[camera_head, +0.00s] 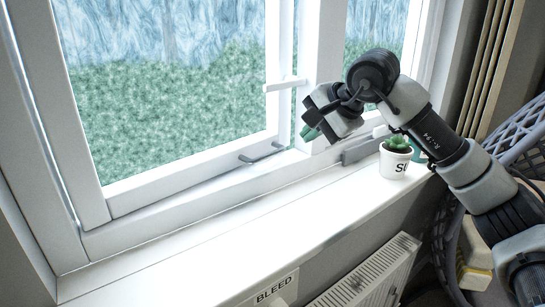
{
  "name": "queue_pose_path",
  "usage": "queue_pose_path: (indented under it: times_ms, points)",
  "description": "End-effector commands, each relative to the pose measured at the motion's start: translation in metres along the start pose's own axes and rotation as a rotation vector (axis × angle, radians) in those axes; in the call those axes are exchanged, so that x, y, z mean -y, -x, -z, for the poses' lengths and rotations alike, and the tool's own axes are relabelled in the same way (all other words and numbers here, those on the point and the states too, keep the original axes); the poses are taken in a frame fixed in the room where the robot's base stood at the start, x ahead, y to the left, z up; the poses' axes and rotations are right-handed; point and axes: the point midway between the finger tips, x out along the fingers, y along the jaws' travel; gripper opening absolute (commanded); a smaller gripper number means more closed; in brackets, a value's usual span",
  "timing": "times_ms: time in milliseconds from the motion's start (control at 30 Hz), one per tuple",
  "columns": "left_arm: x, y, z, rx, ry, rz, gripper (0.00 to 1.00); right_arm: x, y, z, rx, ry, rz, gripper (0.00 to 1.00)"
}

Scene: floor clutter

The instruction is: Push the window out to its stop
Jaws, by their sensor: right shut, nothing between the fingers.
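The white-framed window sash (190,172) fills the left of the view. It stands a little ajar, with a narrow strip of outdoors showing between its right edge and the white post (318,60). A white handle (287,84) sticks out from the sash's right side. A grey metal stay (262,153) shows at its lower right corner. My right gripper (311,132) is shut and empty, with its green tips pointing down-left. It is in front of the post, below and right of the handle; contact with the window cannot be told. My left gripper is not in view.
A white pot with a succulent (395,165) stands on the white sill (215,240) below my right forearm. A grey bar-like object (362,148) lies beside it. A radiator (372,275) and a "BLEED" label are below. A grey lattice basket (520,150) is at right. The left sill is clear.

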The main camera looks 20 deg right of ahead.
Motion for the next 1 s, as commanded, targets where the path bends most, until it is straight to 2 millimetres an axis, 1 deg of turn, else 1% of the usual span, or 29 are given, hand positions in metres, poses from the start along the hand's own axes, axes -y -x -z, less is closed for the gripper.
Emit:
queue_pose_path:
  times_ms: [67, 167, 267, 500, 600, 633, 767, 900, 1000]
  points:
    - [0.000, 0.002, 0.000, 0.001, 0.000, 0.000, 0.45, -0.001, -0.003, 0.003, -0.017, 0.012, -0.008, 0.00]
    - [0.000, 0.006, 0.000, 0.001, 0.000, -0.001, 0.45, -0.001, -0.014, 0.002, -0.014, 0.011, -0.011, 0.00]
    - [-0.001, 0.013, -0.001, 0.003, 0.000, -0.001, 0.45, 0.000, -0.032, 0.002, -0.012, 0.009, -0.011, 0.00]
    - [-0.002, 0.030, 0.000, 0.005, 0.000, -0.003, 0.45, 0.000, -0.083, 0.002, -0.010, 0.008, -0.011, 0.00]
    - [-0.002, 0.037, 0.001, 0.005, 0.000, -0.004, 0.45, 0.002, -0.102, 0.002, -0.010, 0.007, -0.008, 0.00]
    - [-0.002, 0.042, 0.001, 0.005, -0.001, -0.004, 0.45, 0.008, -0.104, 0.002, -0.009, 0.007, -0.006, 0.00]
    - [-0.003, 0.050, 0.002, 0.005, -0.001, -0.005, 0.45, 0.018, -0.119, 0.002, -0.010, 0.007, -0.006, 0.00]
    - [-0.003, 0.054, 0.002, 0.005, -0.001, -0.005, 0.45, 0.022, -0.128, 0.003, -0.011, 0.008, -0.005, 0.00]
    - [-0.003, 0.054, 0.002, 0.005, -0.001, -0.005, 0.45, 0.023, -0.131, 0.003, -0.012, 0.009, -0.005, 0.00]
